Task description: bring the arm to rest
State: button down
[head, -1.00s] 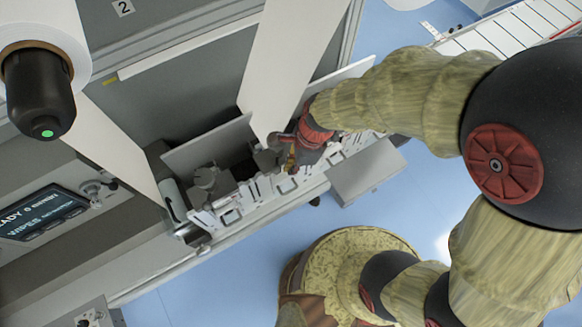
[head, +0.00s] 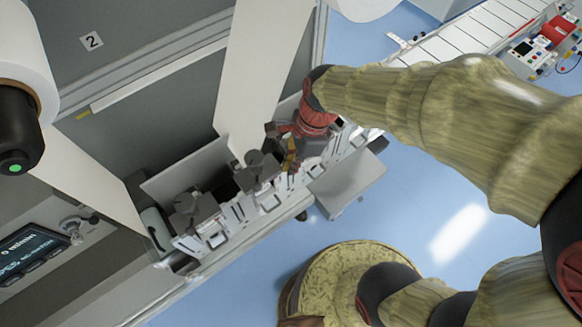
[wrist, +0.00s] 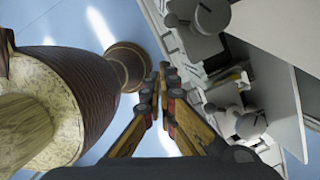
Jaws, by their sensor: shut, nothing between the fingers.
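My gripper (head: 290,165) is at the end of my arm, which reaches in from the right in the head view. It is over the white slotted rail at the front of the converter. In the wrist view my gripper (wrist: 160,82) shows its two orange and black fingers closed together with nothing between them. The fingers point along the rail's outer edge, with blue floor to their left. I cannot tell whether the fingertips touch the rail.
The converter's slotted rail (head: 240,212) carries grey knobbed parts (head: 195,210). White web (head: 256,70) hangs close by my gripper. A grey box (head: 345,185) sticks out from the rail. A white roll (head: 22,60) is at left, a conveyor (head: 480,35) at upper right. Blue floor (head: 430,180) is open.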

dwell(0.5)
jog(key=s+d+f+n+t+h+b, duration=0.2)
jog(key=s+d+f+n+t+b, duration=0.3)
jog(key=d+f+n+b, duration=0.9)
jog(key=d+n+t+b, duration=0.1)
jog(key=n+b, duration=0.1)
jog(key=b, duration=1.3)
jog(key=shift+s+h+b, duration=0.25)
jog(key=shift+h+b, duration=0.05)
jog(key=shift+b, duration=0.1)
